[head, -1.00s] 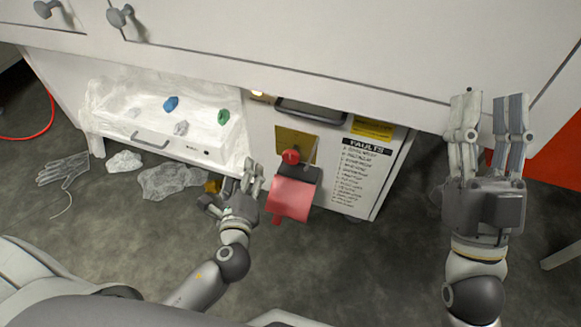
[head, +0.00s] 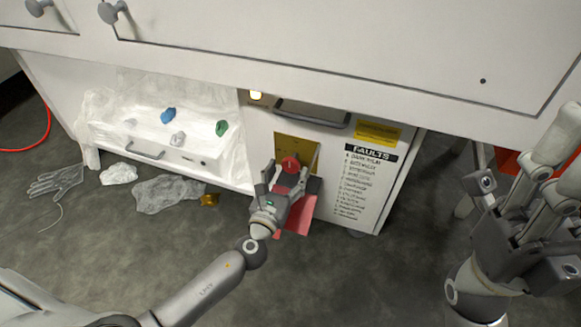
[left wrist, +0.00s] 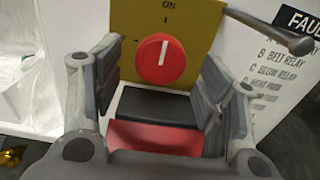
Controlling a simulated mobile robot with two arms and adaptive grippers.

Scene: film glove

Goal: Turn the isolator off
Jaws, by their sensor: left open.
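The isolator is a round red knob (left wrist: 160,60) on a yellow plate (left wrist: 188,20), on the white cabinet front. Its white mark stands upright, in line with the "I" and "ON" above it. In the head view the knob (head: 290,164) shows just beyond my left gripper (head: 286,176). My left gripper is open, with one finger on each side of the knob in the left wrist view; I cannot tell if they touch it. A red flap (left wrist: 150,138) with a black top hangs below the knob. My right gripper (head: 560,165) is at the right edge, partly cut off.
A metal lever (left wrist: 270,32) juts out right of the plate. A faults list (head: 362,180) is right of the isolator. A film-covered drawer (head: 205,155) with coloured lumps is at left. A glove (head: 55,181) and crumpled film (head: 165,193) lie on the floor.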

